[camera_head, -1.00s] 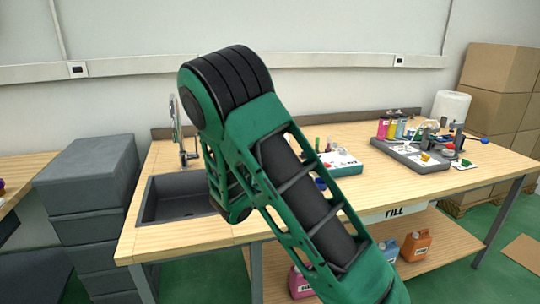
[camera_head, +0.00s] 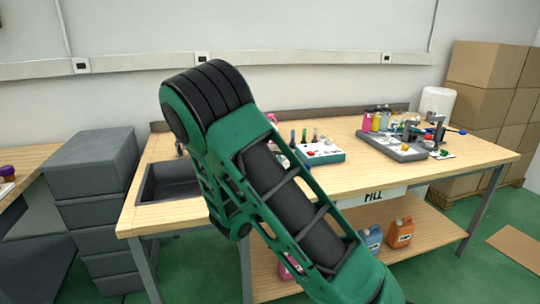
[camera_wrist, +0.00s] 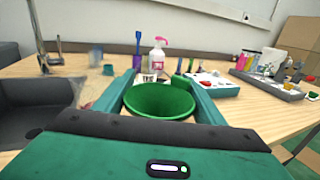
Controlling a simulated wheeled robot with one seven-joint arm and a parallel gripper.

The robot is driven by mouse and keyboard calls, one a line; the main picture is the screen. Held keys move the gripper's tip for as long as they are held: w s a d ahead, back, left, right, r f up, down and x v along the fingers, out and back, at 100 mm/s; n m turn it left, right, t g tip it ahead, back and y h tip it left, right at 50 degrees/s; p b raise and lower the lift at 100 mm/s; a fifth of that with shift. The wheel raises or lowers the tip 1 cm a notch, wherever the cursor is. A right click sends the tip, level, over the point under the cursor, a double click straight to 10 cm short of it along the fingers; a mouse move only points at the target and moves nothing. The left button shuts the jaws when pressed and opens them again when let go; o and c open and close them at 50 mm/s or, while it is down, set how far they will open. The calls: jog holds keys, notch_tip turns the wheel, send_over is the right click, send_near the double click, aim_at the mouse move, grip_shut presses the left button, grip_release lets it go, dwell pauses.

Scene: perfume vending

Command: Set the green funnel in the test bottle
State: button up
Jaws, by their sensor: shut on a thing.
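The green funnel (camera_wrist: 160,100) is held between the two fingers of my gripper (camera_wrist: 160,78) in the wrist view. Its wide mouth faces up towards the camera, and its spout is hidden below. The gripper is shut on the funnel, above the wooden bench and to the right of the sink. In the head view my arm hides the gripper and the funnel. I cannot tell which item is the test bottle.
The sink (camera_head: 168,184) is at the bench's left. A white pump bottle (camera_wrist: 157,58) stands beyond the funnel. A white tray (camera_head: 322,153) with small upright items is right of my arm; a grey tray (camera_head: 398,148) with bottles is further right. Bare wood lies between.

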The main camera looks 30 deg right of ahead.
jog(key=s+a+f+n+y, duration=0.1)
jog(key=a+f, duration=0.1)
jog(key=a, duration=0.1)
jog(key=s+a+f+n+t+y, duration=0.1)
jog(key=a+f, duration=0.1)
jog(key=a, duration=0.1)
jog(key=s+a+f+y, duration=0.1)
jog(key=a+f+y, duration=0.1)
jog(key=a+f, duration=0.1)
jog(key=shift+s+a+n+t, duration=0.3)
jog(key=shift+s+n+t, duration=0.05)
jog(key=shift+n+t, duration=0.05)
jog(key=shift+f, duration=0.15)
